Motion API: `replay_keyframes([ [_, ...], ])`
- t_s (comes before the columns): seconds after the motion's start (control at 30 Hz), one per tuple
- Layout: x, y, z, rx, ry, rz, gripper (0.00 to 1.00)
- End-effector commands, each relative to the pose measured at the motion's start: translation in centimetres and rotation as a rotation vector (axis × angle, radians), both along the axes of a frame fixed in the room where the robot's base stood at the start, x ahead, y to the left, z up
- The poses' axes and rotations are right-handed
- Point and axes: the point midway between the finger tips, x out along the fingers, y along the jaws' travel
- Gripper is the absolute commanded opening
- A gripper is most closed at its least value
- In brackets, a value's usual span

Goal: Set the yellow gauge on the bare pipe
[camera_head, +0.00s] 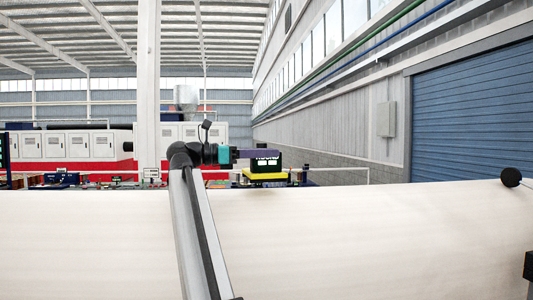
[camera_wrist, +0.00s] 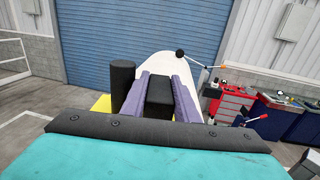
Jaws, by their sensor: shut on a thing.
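My gripper (camera_head: 262,153), with purple fingers and a teal wrist, is shut on the yellow gauge (camera_head: 264,176), a black block on a flat yellow base. The gauge hangs level in the head view, just above the far edge of a large cream surface; I cannot tell whether it touches anything. In the wrist view the purple fingers (camera_wrist: 161,85) clasp the black block, with a black cylinder (camera_wrist: 122,84) beside it and part of the yellow base showing at left. The bare pipe is not clearly identifiable; the long cream body (camera_head: 400,230) may be it.
A black ball (camera_head: 510,177) sits at the cream body's right end. Red and white cabinets (camera_head: 70,145) stand behind at left. A blue shutter (camera_head: 470,110) closes the right wall. The wrist view shows a red tool cabinet (camera_wrist: 232,105) and open floor at left.

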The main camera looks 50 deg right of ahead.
Motion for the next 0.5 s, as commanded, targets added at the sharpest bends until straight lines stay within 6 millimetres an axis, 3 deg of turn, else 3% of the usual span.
replay_keyframes([
  [0.2, -0.1, 0.0, -1.7, -0.004, 0.0, -0.001, 0.0],
  [0.5, -0.1, -0.1, -2.6, -0.004, 0.0, -0.001, 0.0],
])
